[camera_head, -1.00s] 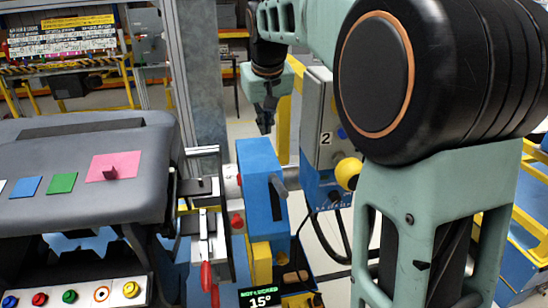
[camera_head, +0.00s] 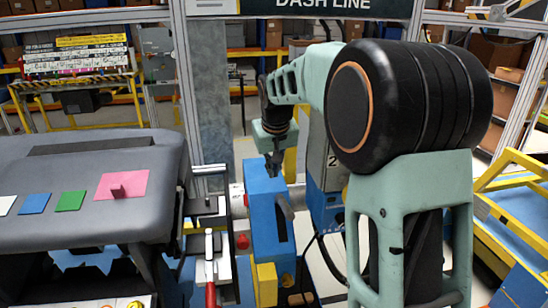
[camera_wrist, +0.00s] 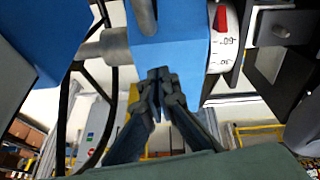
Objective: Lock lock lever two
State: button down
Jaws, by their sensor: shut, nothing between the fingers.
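A blue block (camera_head: 266,215) with a dark slot and a grey lever (camera_head: 284,206) on its right side stands in the middle of the head view. Its lever points up and left to down and right there. In the wrist view the blue block (camera_wrist: 180,40) fills the top middle, with a grey lever-like rod (camera_wrist: 145,14) in front of it. My gripper (camera_head: 273,170) is at the block's far upper edge. In the wrist view my gripper (camera_wrist: 158,76) is shut and empty, its tips close to the block's edge; contact cannot be told.
A white dial with a red pointer (camera_wrist: 220,20) sits beside the block. A grey-and-blue box marked 2 (camera_head: 327,170) stands right of my gripper. Red-handled clamps (camera_head: 210,270) and the grey dashboard (camera_head: 80,220) lie left. A dark cable hangs right of the block.

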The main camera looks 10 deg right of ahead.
aim_at(283, 205)
jog(key=shift+s+d+f, duration=0.2)
jog(key=shift+s+f, duration=0.5)
jog(key=shift+f, duration=0.1)
jog(key=shift+s+d+f, duration=0.15)
jog(key=shift+s+f, duration=0.5)
jog(key=shift+f, duration=0.15)
jog(key=shift+s+f+b, duration=0.1)
jog(key=shift+f+b, duration=0.15)
jog(key=shift+b, duration=0.2)
